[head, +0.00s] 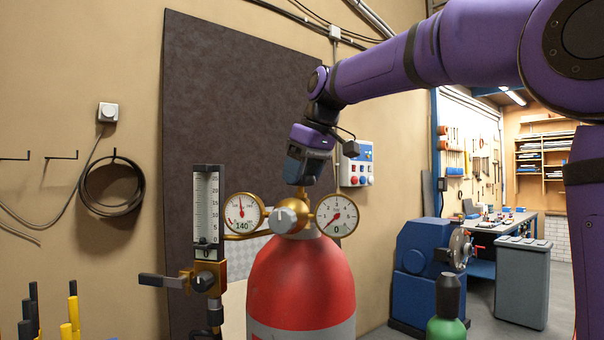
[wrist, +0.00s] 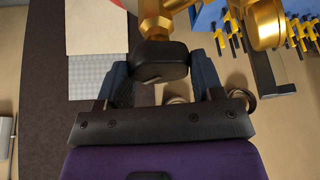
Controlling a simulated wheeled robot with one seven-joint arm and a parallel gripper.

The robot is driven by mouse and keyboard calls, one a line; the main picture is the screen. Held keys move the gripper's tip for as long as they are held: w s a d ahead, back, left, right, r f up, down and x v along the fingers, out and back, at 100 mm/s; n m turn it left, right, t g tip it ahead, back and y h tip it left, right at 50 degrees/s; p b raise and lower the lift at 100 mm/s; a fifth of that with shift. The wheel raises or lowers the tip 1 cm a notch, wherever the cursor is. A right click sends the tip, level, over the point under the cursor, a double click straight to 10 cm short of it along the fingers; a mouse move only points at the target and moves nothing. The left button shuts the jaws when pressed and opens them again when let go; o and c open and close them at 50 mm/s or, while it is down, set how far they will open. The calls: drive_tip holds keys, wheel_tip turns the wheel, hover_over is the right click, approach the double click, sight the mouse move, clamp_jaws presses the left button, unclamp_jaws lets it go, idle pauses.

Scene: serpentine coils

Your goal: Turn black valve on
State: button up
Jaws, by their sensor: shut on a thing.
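The black valve (wrist: 160,62) is a dark, rounded knob on a gold stem in the wrist view. My gripper (wrist: 162,72) is shut on it, with one finger on each side. In the head view my gripper (head: 303,178) points down above the red gas cylinder (head: 300,280), and the valve knob is hidden by the fingers. Only the gold stem (head: 301,192) shows below them. The left gauge (head: 243,212) has 140 printed on it, and the right gauge (head: 337,215) has 0.
A grey regulator knob (head: 286,221) sits between the gauges. A flowmeter tube (head: 207,208) with a dark lever (head: 160,281) stands left of the cylinder. A green cylinder (head: 446,327) and a blue machine (head: 422,270) stand to the right. A dark panel (head: 225,110) is behind.

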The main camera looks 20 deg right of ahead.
drive_tip(key=n+g, duration=0.1)
drive_tip(key=n, duration=0.2)
drive_tip(key=n+g+y, duration=0.1)
drive_tip(key=n, duration=0.3)
drive_tip(key=shift+w+d+y, duration=0.1)
drive_tip(key=shift+w+y, duration=0.05)
drive_tip(key=shift+y, duration=0.15)
drive_tip(key=n+g, duration=0.1)
drive_tip(key=n, duration=0.2)
drive_tip(key=n+g, duration=0.1)
drive_tip(key=n, duration=0.2)
drive_tip(key=shift+w+n+g, duration=0.1)
drive_tip(key=shift+n+g, duration=0.2)
drive_tip(key=o, duration=0.9)
drive_tip(key=shift+r, duration=0.1)
